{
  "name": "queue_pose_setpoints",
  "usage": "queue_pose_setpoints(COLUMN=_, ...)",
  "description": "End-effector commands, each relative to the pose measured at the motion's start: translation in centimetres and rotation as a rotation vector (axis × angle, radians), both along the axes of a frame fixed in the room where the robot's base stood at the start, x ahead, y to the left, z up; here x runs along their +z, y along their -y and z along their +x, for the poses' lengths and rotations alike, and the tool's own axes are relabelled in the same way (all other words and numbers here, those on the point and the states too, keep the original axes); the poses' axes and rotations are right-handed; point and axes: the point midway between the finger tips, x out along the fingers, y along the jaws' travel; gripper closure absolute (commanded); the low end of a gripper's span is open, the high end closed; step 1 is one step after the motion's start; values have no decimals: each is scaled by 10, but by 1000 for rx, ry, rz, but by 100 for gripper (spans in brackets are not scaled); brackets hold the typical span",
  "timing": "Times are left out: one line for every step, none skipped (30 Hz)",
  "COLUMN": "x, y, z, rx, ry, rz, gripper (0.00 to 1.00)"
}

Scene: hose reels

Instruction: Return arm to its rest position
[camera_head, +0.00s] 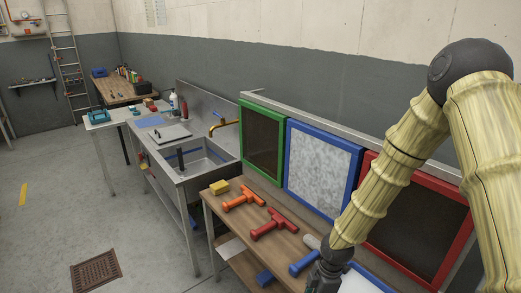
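My arm, covered in a pale yellow ribbed sleeve, comes down from the right side of the head view. My gripper (323,283) is at the bottom edge, partly cut off, beside a blue hand tool (302,265) on the wooden bench (228,206). Its fingertips are out of clear view, so I cannot tell whether it is open or shut or holds anything. A red hand tool (275,224) and an orange hand tool (243,197) lie farther back on the bench, apart from the gripper.
Green (263,142), blue (321,168) and red (448,215) framed panels stand behind the bench. A yellow sponge (219,187) lies at its left end. A steel sink (190,160) with a brass tap (222,123) adjoins it. The floor at left is open, with a drain grate (96,271).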

Motion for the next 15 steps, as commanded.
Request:
queue_pose_setpoints(x=-29, y=-3, z=-18, rx=-84, ry=-29, rz=12, gripper=52)
queue_pose_setpoints(x=-43, y=-5, z=-29, rx=-146, ry=-44, rz=19, gripper=52)
queue_pose_setpoints(x=-61, y=-7, z=-44, rx=-237, ry=-66, rz=27, gripper=52)
queue_pose_setpoints(x=-75, y=-9, z=-56, rx=-308, ry=-81, rz=32, gripper=52)
queue_pose_setpoints(x=-88, y=-10, z=-68, rx=-382, ry=-97, rz=35, gripper=52)
queue_pose_setpoints(x=-105, y=-10, z=-84, rx=-483, ry=-116, rz=36, gripper=52)
queue_pose_setpoints(x=-117, y=-10, z=-96, rx=-562, ry=-129, rz=34, gripper=52)
queue_pose_setpoints(x=-130, y=-9, z=-109, rx=-640, ry=-142, rz=31, gripper=52)
queue_pose_setpoints(x=-146, y=-7, z=-125, rx=-747, ry=-156, rz=23, gripper=52)
queue_pose_setpoints(x=-157, y=-5, z=-137, rx=-828, ry=-164, rz=16, gripper=52)
queue_pose_setpoints(x=-168, y=-2, z=-149, rx=-909, ry=-172, rz=8, gripper=52)
queue_pose_setpoints(x=-182, y=2, z=-166, rx=-1014, ry=-179, rz=-8, gripper=52)
queue_pose_setpoints(x=-191, y=6, z=-177, rx=-1092, ry=-180, rz=-19, gripper=52)
queue_pose_setpoints(x=-200, y=11, z=-189, rx=-1168, ry=-181, rz=-33, gripper=52)
queue_pose_setpoints(x=-210, y=17, z=-204, rx=-1265, ry=-177, rz=-49, gripper=52)
